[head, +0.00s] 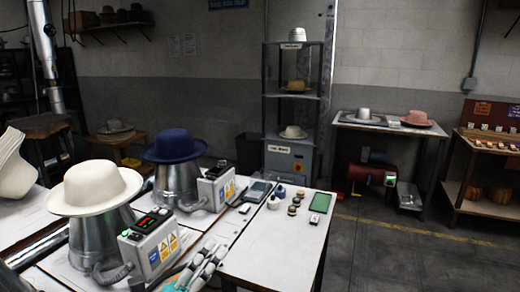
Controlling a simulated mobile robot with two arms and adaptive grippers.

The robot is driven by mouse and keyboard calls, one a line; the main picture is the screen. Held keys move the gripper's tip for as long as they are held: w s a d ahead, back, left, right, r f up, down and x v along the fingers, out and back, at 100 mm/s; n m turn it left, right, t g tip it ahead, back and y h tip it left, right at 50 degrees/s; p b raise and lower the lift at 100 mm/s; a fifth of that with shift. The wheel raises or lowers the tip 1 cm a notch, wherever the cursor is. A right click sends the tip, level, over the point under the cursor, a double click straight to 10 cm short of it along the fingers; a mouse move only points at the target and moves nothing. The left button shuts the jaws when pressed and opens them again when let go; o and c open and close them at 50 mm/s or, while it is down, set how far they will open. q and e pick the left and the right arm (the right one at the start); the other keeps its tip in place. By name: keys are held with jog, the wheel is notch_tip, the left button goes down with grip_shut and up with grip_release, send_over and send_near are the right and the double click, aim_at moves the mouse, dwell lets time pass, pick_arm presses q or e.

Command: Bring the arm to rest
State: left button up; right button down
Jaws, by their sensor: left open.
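My left gripper (205,264) shows at the bottom of the head view, over the near edge of the white table (265,255). It is open, and I see nothing between its fingers. A control box (152,243) with a lit display stands just left of it, apart as far as I can see. A cream hat (95,187) sits on a metal press form (100,238) at the left. A navy hat (174,146) sits on a second metal form (176,185) behind, beside another control box (215,187). My right gripper is not in view.
Small jars (292,210) and a green pad (320,203) lie at the table's far right. Stacked pale hats (14,165) stand at the far left. A shelf rack (291,95) and a side table with a pink hat (417,119) stand behind. The floor at right is clear.

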pick_arm(q)
jog(key=s+a+f+n+g+y, duration=0.3)
jog(key=a+f+n+y, duration=0.35)
jog(key=f+n, duration=0.4)
jog(key=s+a+f+n+g+y, duration=0.35)
jog(key=a+f+n+y, duration=0.35)
jog(key=n, duration=0.6)
jog(key=s+d+f+n+g, duration=0.1)
jog(key=s+f+n+g, duration=0.25)
jog(key=s, duration=0.35)
jog(key=s+d+f+n+g+h, duration=0.1)
jog(key=s+f+n+g, duration=0.1)
jog(key=s+f, duration=0.3)
jog(key=s+d+f+n+g, duration=0.1)
jog(key=s+f+n+g, duration=0.15)
jog(key=s, duration=0.55)
notch_tip(320, 180, down, 26)
jog(key=g, duration=0.2)
jog(key=s+a+f+g, duration=0.1)
jog(key=s+a+f, duration=0.1)
jog(key=s+f, duration=1.5)
jog(key=shift+s+a+f+m, duration=0.15)
jog(key=shift+s+a+m, duration=0.1)
jog(key=shift+s+m, duration=0.2)
